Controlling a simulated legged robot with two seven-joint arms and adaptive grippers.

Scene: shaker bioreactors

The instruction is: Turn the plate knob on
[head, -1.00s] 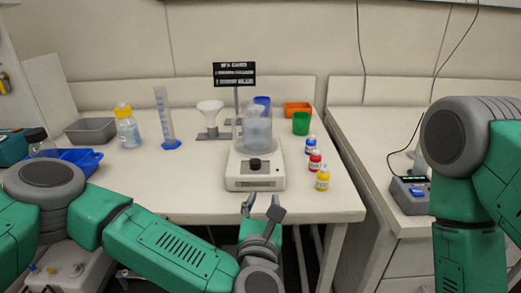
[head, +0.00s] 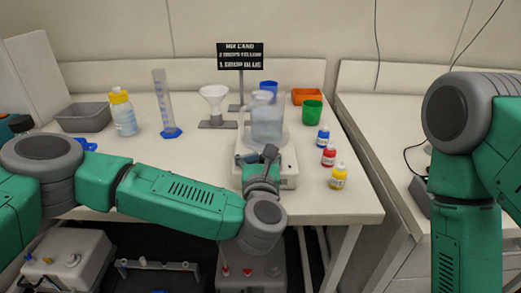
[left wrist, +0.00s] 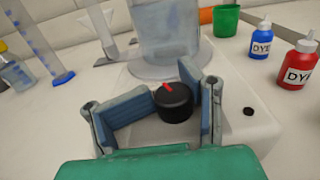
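The plate knob (left wrist: 174,103) is black with a red mark on top pointing up and slightly left in the left wrist view. It sits on the front of the white stirrer plate (left wrist: 245,124), which also shows in the head view (head: 288,172). My left gripper (left wrist: 170,105) is open, with one finger on each side of the knob. The right finger is close to the knob; I cannot tell whether it touches. In the head view my left gripper (head: 257,160) hides the knob. A clear beaker (head: 266,122) stands on the plate. My right gripper is out of view.
Blue (head: 323,138), red (head: 328,155) and yellow (head: 339,176) dye bottles stand right of the plate. A funnel stand (head: 216,105), cylinder (head: 164,105) and yellow-capped bottle (head: 123,112) stand left. A small black button (left wrist: 248,111) lies right of the knob.

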